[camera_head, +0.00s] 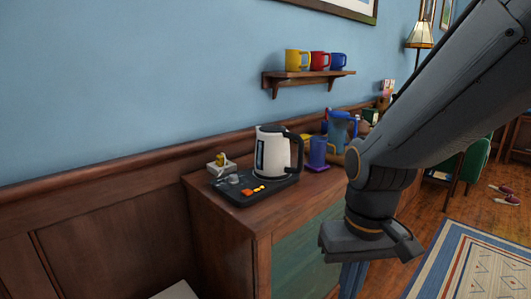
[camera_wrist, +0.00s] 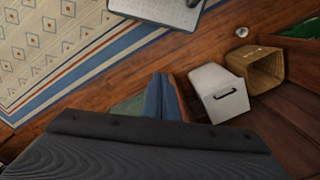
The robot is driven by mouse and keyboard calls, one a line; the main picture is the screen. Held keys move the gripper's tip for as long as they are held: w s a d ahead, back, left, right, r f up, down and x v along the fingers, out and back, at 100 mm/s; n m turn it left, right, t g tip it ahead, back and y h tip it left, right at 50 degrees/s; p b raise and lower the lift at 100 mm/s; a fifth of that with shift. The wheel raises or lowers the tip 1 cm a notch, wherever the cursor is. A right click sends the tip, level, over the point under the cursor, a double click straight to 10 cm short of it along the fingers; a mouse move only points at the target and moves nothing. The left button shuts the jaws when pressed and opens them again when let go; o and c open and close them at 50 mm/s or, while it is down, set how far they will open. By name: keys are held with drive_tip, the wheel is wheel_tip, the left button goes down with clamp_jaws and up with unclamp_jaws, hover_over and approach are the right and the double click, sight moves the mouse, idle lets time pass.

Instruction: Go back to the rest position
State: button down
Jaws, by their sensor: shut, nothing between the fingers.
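My gripper (camera_head: 353,278) hangs at the end of my arm in the head view, in front of the wooden cabinet (camera_head: 228,218), and points down. Its blue fingers run toward the lower edge of that view, and their tips are not clear there. In the wrist view the blue fingers of my gripper (camera_wrist: 160,85) are together with nothing between them, above the floor and beside a white box. Nothing is held.
A white kettle (camera_head: 270,152) on a dark tray (camera_head: 240,196) and a blue pitcher (camera_head: 340,128) stand on the cabinet. Mugs sit on a wall shelf (camera_head: 308,76).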

drive_tip(key=d+r+m+p, duration=0.1)
drive_tip(key=d+r+p, duration=0.3)
drive_tip(key=p, duration=0.5)
drive_tip(key=shift+s+d+r+p, duration=0.2)
drive_tip(key=shift+s+r+p, duration=0.15)
drive_tip(key=shift+r, duration=0.2)
